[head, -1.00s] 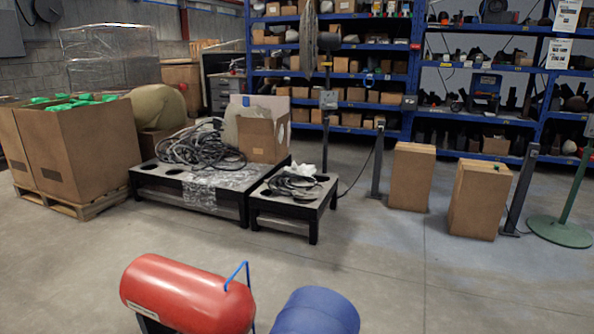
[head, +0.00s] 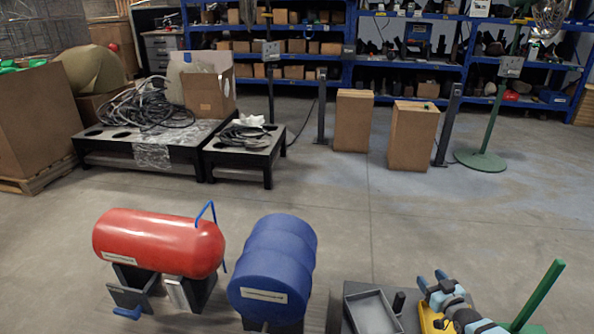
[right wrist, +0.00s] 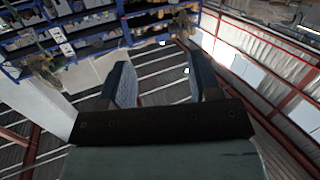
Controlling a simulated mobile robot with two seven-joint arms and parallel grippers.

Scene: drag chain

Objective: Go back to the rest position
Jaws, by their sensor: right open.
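My right gripper (head: 432,281) shows at the lower right of the head view, pointing away from me, with nothing between its fingers. In the right wrist view the two blue-grey fingers of this gripper (right wrist: 168,84) stand apart and empty, with shelves and the roof structure behind them. My left gripper is not in the head view. No drag chain can be made out for certain in these frames.
A red tank (head: 160,243) and a blue barrel (head: 275,265) stand close in front. A grey tray (head: 372,312) and a green post (head: 538,296) flank my right gripper's side. Black low tables (head: 240,157), cardboard boxes (head: 412,137) and blue shelves (head: 350,50) lie farther back; the floor between is clear.

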